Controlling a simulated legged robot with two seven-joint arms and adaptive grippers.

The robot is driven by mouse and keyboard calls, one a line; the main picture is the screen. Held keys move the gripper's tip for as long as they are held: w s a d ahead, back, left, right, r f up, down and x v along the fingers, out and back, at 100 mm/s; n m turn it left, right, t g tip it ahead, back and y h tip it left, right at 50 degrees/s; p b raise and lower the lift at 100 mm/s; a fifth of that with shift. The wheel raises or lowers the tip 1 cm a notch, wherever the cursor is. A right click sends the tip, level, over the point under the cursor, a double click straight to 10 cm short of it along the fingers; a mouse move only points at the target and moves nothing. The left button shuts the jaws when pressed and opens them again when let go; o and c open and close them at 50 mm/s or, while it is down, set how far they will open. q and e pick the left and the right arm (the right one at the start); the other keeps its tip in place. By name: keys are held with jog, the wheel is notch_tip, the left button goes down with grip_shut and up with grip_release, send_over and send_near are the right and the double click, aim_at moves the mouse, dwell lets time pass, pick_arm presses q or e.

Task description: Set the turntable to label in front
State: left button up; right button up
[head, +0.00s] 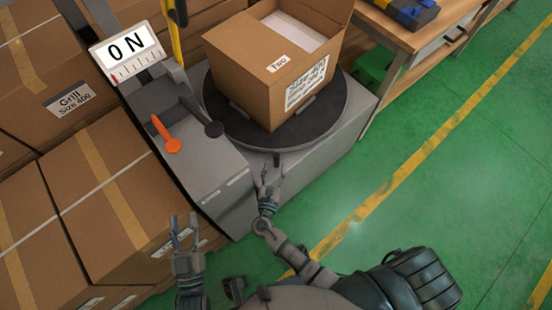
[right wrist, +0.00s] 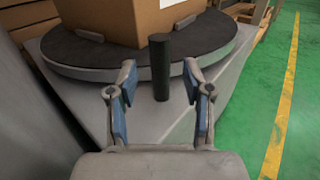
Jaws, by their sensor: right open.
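The round dark turntable (head: 232,121) sits on a grey machine base. A dark upright peg (right wrist: 160,66) stands at the turntable's near edge. My right gripper (head: 268,183) is open at that edge; in the right wrist view its fingers (right wrist: 158,84) are on either side of the peg, with gaps visible. My left gripper (head: 183,226) is open and empty, low and left, apart from the turntable.
Stacked cartons (head: 105,200) fill the left. A workbench (head: 408,38) stands at the upper right. The green floor (head: 450,170) is clear.

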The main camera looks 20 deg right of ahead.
jog(key=v, duration=0.7)
jog(key=shift+a, duration=0.15)
